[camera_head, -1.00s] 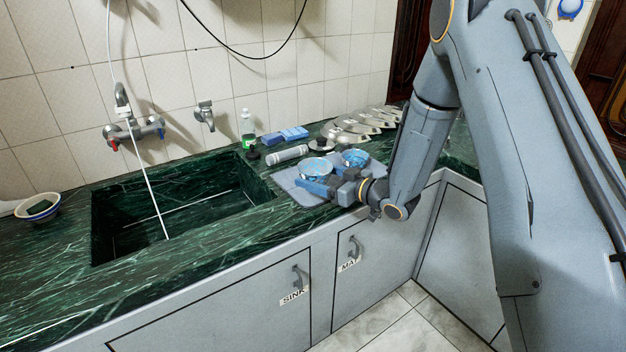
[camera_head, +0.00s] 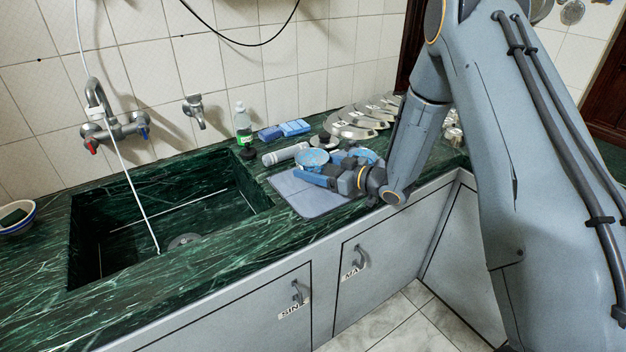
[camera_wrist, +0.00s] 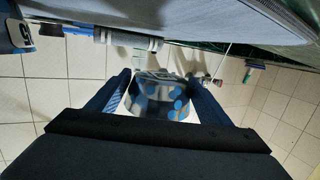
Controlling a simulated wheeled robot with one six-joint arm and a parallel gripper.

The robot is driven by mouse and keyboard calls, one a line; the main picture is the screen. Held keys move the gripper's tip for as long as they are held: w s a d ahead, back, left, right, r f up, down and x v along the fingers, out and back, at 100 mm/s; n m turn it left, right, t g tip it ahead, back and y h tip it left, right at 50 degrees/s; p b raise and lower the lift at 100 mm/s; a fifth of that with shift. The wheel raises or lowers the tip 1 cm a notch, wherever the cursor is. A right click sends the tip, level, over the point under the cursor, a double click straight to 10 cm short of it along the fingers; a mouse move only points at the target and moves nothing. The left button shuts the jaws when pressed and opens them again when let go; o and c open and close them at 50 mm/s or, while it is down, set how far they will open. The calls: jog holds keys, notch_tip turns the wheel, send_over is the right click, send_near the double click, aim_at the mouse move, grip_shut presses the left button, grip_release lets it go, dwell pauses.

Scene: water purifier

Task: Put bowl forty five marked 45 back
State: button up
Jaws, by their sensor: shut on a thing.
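My gripper (camera_head: 322,177) is shut on a blue-patterned bowl (camera_head: 312,157), which shows above the rear part of a grey mat (camera_head: 305,197). In the wrist view the two fingers (camera_wrist: 160,98) flank the bowl (camera_wrist: 158,97), which has blue dots on a pale wall. I cannot read a number on it. A second blue bowl (camera_head: 366,155) is just right, partly hidden by my gripper. In the wrist view a blue item with a white mark (camera_wrist: 25,33) is at the upper left; its mark is only partly legible.
A grey cylinder (camera_head: 285,153), a green-labelled bottle (camera_head: 243,125) and blue sponges (camera_head: 284,130) stand behind the mat. Metal lids (camera_head: 352,122) lie at the back right. The sink basin (camera_head: 160,215) is left. The mat's front part is bare.

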aim_at(314, 187)
jog(key=shift+f+p, duration=0.55)
jog(key=shift+f, duration=2.3)
